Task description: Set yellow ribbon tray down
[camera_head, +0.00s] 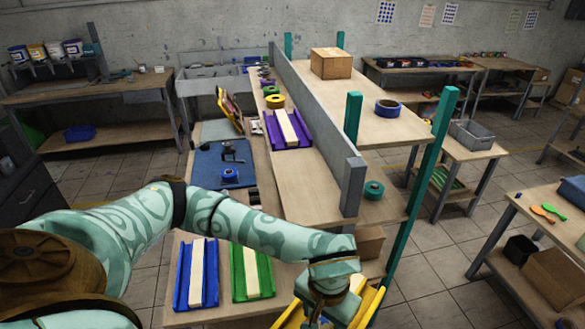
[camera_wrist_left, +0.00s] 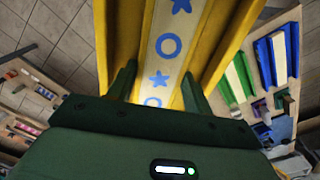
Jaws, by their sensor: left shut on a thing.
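The yellow ribbon tray (camera_head: 368,305) is at the bottom of the head view, partly hidden by my left gripper (camera_head: 325,300) and forearm. A pale ribbon with blue stars and rings lies in it, clear in the left wrist view, where the yellow tray (camera_wrist_left: 232,30) fills the top middle. My left gripper also shows in the wrist view (camera_wrist_left: 158,88), its two fingers around the tray's end, shut on it. I cannot tell whether the tray touches the table. My right gripper is in neither view.
A blue tray (camera_head: 183,290) and a green tray (camera_head: 238,275) with pale strips lie side by side on the table left of my gripper. A purple tray (camera_head: 273,131) lies farther back. A grey divider (camera_head: 330,140) and teal posts (camera_head: 432,150) stand to the right.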

